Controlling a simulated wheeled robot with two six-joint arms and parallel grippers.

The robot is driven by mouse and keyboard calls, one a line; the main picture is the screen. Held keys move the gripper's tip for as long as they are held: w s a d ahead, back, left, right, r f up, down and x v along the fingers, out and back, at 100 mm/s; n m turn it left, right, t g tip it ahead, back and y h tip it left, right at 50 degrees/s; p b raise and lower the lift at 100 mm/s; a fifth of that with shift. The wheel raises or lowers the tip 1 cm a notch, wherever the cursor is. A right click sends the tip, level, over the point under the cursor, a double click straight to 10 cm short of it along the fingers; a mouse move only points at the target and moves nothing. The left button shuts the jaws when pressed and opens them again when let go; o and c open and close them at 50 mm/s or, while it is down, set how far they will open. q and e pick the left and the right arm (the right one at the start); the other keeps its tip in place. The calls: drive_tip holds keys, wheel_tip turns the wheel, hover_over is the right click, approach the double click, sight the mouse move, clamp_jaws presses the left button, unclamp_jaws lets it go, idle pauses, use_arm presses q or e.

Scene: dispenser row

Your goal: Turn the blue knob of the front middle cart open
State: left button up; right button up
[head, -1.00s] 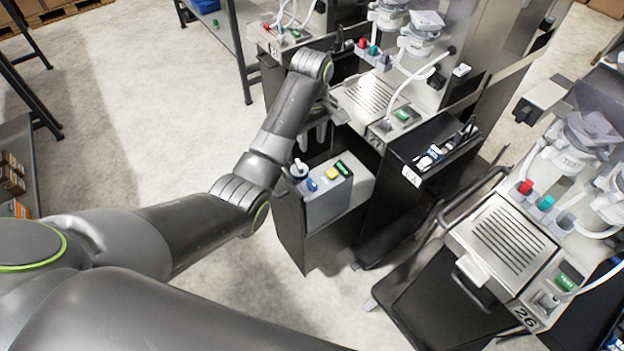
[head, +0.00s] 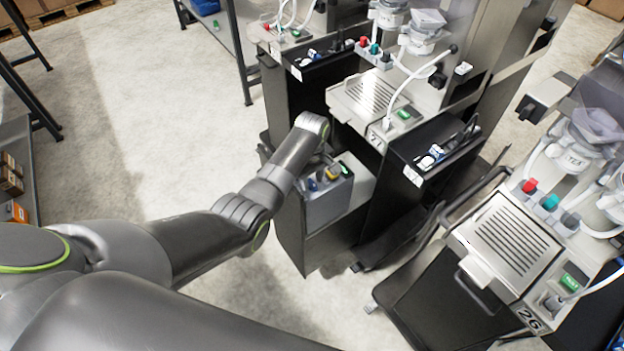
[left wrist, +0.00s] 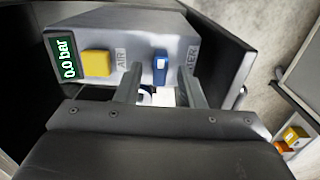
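The blue knob (head: 312,184) sits on the top of a grey control box (head: 328,206) on the dark cart in the middle. In the left wrist view the blue knob (left wrist: 160,66) stands lengthwise up and down between two printed labels. My left gripper (left wrist: 162,72) is open, with one finger on each side of the knob in this view. I cannot tell whether the fingers touch it. In the head view my left arm's end covers part of the box and hides the fingers. My right gripper is not in view.
A white-and-blue round part (left wrist: 148,94) shows low between the fingers. Cart 26 (head: 505,240) stands at right. Open floor (head: 160,130) lies left.

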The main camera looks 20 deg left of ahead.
use_arm(q)
drive_tip(key=shift+f, duration=0.35)
clamp_jaws()
